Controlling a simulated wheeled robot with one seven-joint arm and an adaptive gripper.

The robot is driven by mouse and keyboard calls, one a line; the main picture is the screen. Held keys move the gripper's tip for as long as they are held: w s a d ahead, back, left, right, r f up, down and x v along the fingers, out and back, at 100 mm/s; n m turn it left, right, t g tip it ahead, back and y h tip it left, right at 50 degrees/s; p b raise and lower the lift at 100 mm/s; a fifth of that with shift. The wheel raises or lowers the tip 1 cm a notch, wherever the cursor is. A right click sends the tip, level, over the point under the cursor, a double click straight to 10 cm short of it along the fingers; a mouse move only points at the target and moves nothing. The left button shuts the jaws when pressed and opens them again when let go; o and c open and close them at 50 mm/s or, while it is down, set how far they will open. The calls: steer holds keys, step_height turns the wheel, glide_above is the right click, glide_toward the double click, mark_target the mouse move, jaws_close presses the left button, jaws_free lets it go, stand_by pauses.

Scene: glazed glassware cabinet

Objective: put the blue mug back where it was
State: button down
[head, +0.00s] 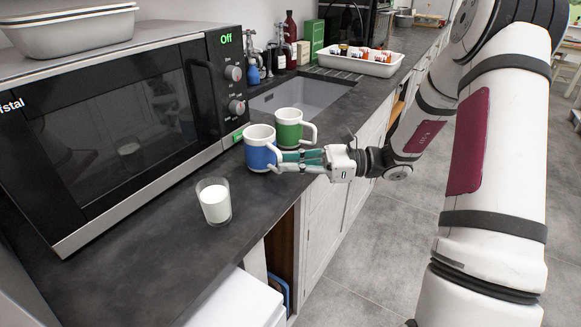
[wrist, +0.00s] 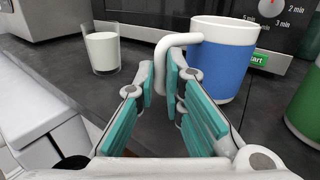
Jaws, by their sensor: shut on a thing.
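The blue mug (head: 260,152) has a white rim and handle and stands upright at the counter's edge side, in front of the microwave's right end. In the wrist view the blue mug (wrist: 222,62) is close ahead, its white handle (wrist: 163,62) between the teal fingers. My gripper (head: 283,161) reaches in from the right and is shut on the handle. The gripper also shows in the wrist view (wrist: 167,85). The mug appears to rest on the dark counter (head: 150,265); I cannot tell if there is a small gap beneath it.
A green mug (head: 289,128) stands close behind the blue one, and its edge shows in the wrist view (wrist: 308,105). A glass of milk (head: 215,203) stands nearer on the counter. The microwave (head: 120,120) is at left, the sink (head: 305,95) behind. Bare counter lies around the glass.

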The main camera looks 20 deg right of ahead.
steer(key=shift+f, duration=0.3)
steer(key=shift+f, duration=0.15)
steer(key=c, duration=1.7)
jaws_free()
